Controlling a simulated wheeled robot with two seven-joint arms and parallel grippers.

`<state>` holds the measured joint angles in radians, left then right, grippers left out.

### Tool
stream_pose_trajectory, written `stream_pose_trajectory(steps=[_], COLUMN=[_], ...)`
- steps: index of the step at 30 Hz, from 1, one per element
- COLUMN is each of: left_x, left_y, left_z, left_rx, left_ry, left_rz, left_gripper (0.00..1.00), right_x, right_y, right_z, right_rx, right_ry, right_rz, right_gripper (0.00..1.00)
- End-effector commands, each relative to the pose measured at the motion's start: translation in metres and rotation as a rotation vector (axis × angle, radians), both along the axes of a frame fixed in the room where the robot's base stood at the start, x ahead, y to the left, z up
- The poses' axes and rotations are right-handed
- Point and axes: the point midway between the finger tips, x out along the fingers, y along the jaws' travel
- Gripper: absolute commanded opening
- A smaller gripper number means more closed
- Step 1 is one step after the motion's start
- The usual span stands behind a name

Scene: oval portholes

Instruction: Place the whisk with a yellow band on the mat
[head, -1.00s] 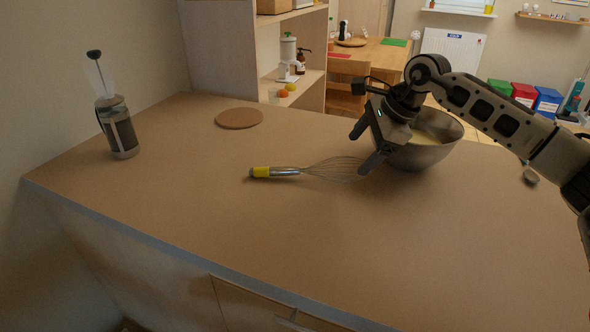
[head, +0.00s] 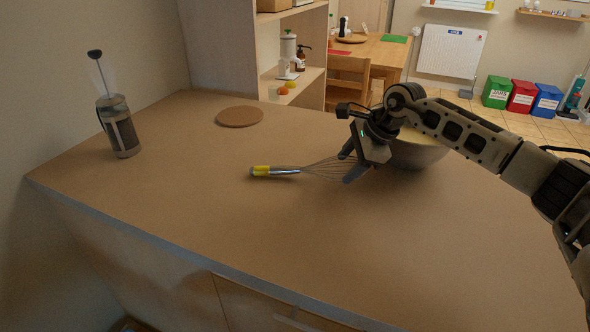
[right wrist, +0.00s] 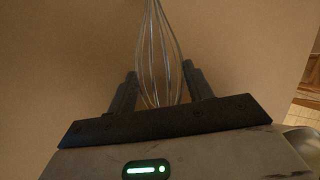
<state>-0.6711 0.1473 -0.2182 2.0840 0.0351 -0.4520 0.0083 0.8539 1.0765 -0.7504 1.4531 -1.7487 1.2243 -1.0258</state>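The whisk (head: 285,171) lies on the counter, its yellow-banded handle pointing left and its wire head toward my right gripper. My right gripper (head: 347,168) is at the wire end, with its fingers open. In the right wrist view, the wires (right wrist: 162,60) run between the two spread fingers (right wrist: 160,88), with gaps on both sides. The mat is a round brown disc (head: 240,116), flat and bare near the back edge of the counter. My left gripper is not in view.
A metal bowl (head: 420,154) stands just behind and right of my right gripper, partly hidden by my arm. A French press (head: 119,130) stands at the left. The counter between the whisk and the mat is clear, as is its front.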

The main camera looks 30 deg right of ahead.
Motion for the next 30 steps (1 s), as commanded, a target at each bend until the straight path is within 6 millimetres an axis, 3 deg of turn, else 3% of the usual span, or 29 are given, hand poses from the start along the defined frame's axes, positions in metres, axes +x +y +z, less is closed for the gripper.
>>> stream_pose_trajectory(steps=[11, 18, 26, 30], left_x=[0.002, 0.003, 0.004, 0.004], left_y=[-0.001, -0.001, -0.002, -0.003], left_z=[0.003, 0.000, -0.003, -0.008], left_rx=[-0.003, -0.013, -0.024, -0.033], left_ry=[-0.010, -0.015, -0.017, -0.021], left_rz=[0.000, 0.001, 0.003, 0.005], left_gripper=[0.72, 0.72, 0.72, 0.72], right_x=[0.000, 0.001, -0.040, -0.069], right_y=[0.000, 0.000, 0.029, 0.050], right_z=[0.003, 0.031, 0.090, 0.105], right_rx=[0.000, 0.000, -0.003, -0.004], right_ry=[-0.002, -0.008, -0.007, -0.004], right_rz=[0.001, 0.000, 0.004, 0.005], right_gripper=[0.24, 0.24, 0.24, 0.24])
